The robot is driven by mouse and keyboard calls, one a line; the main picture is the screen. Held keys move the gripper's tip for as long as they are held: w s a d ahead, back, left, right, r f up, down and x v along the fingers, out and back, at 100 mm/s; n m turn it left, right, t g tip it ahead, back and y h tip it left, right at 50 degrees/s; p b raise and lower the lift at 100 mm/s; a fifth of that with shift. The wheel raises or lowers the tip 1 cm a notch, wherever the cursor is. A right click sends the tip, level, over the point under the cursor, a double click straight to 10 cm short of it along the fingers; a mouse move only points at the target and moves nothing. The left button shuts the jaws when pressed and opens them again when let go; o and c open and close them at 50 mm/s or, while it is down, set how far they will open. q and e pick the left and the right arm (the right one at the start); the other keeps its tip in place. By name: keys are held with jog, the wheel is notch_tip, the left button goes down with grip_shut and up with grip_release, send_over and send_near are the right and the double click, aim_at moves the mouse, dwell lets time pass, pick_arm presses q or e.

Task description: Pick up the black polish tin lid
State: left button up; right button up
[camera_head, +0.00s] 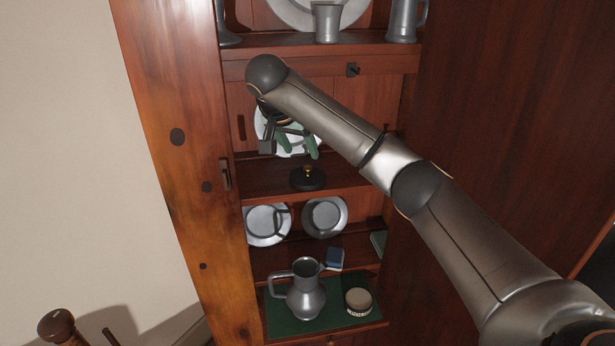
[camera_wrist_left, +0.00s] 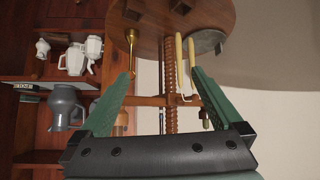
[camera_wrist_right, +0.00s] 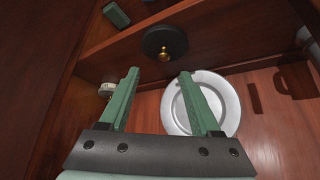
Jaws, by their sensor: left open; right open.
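The black polish tin lid (camera_head: 308,179) is a dark round disc with a small brass knob, lying on a middle shelf of the cupboard. In the right wrist view the lid (camera_wrist_right: 165,42) appears just beyond the fingertips, knob facing the gripper. My right gripper (camera_head: 298,149) is open and empty, above the lid with a clear gap; the right wrist view shows its fingers (camera_wrist_right: 158,75) apart, the lid not between them. My left gripper (camera_wrist_left: 162,75) is open and empty; it is outside the head view.
A pale plate (camera_wrist_right: 177,103) stands behind the right gripper's fingers. Lower shelves hold two pewter plates (camera_head: 267,224), a pewter jug (camera_head: 305,291), a blue box (camera_head: 335,259) and a round tin (camera_head: 358,300). The left wrist view shows a round wooden table (camera_wrist_left: 150,14) and a brass candlestick (camera_wrist_left: 131,45).

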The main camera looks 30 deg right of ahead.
aim_at(307, 167)
jog(key=x, duration=0.4)
jog(key=shift+w+d+f+p, duration=0.1)
jog(key=shift+d+f+p, duration=0.05)
jog(key=shift+p, duration=0.15)
jog(key=shift+w+p+x, duration=0.2)
jog(key=shift+p+x, duration=0.15)
jog(key=shift+x, duration=0.95)
jog(key=shift+w+p+x, duration=0.15)
jog(key=shift+p+x, duration=0.15)
jog(key=shift+x, duration=1)
grip_shut()
